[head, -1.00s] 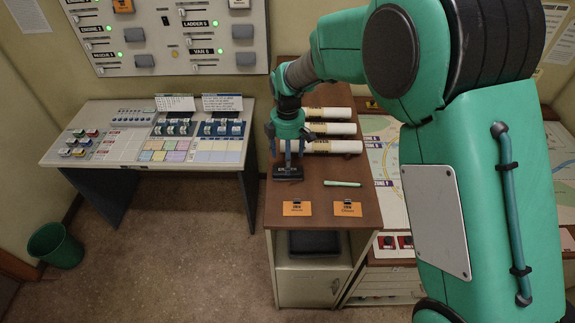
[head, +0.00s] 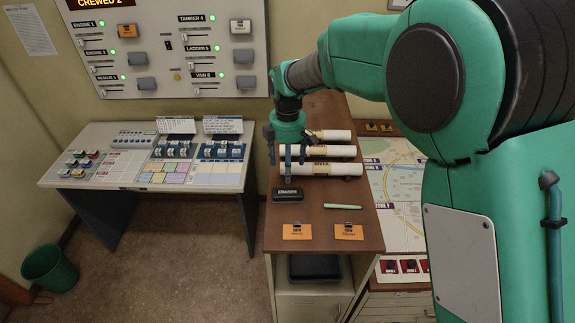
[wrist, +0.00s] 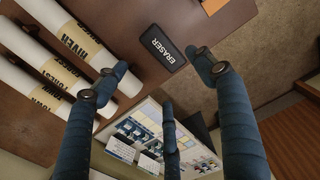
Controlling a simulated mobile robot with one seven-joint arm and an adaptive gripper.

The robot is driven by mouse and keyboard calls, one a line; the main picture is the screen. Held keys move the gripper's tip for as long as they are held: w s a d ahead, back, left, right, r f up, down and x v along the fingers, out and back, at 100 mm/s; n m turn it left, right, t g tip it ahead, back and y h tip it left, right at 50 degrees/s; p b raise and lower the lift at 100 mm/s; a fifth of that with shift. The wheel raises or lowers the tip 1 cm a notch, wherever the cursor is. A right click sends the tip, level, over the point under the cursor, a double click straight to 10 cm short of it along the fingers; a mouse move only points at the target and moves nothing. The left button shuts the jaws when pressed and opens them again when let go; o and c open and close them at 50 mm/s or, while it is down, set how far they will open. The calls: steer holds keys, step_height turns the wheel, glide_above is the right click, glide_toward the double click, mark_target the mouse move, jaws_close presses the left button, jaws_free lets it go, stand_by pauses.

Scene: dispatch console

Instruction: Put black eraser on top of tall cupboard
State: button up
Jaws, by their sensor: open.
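The black eraser (head: 287,195), labelled ERASER, lies flat on the brown wooden top of the tall cupboard (head: 318,262), near its left edge. It also shows in the wrist view (wrist: 158,49), lying beyond the fingertips and apart from them. My gripper (head: 287,165) is open and empty, its fingers pointing down just behind the eraser in the head view. In the wrist view my gripper (wrist: 162,66) has its fingers spread, with nothing between them.
Several rolled white papers (head: 325,169) lie behind and right of the eraser, close to my fingers. A green pen-like stick (head: 343,207) and two orange cards (head: 297,232) are on the top. A control desk (head: 112,187) stands left; a map table (head: 395,190) stands right.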

stand_by(0.4)
steer(key=s+d+r+m+t, duration=0.3)
steer(key=s+d+r+m, duration=0.6)
steer(key=s+d+r, duration=0.5)
steer(key=s+d+r+m+t, duration=0.1)
steer(key=s+d+m, duration=0.3)
steer(key=s, duration=0.6)
steer(key=s+d+r+m+t, duration=0.1)
steer(key=s+d+m, duration=0.3)
steer(key=s, duration=0.5)
steer(key=shift+s+r+m+t, duration=0.3)
steer(key=shift+s+r+m, duration=0.1)
steer(key=shift+r+m, duration=0.25)
steer(key=shift+f, duration=0.1)
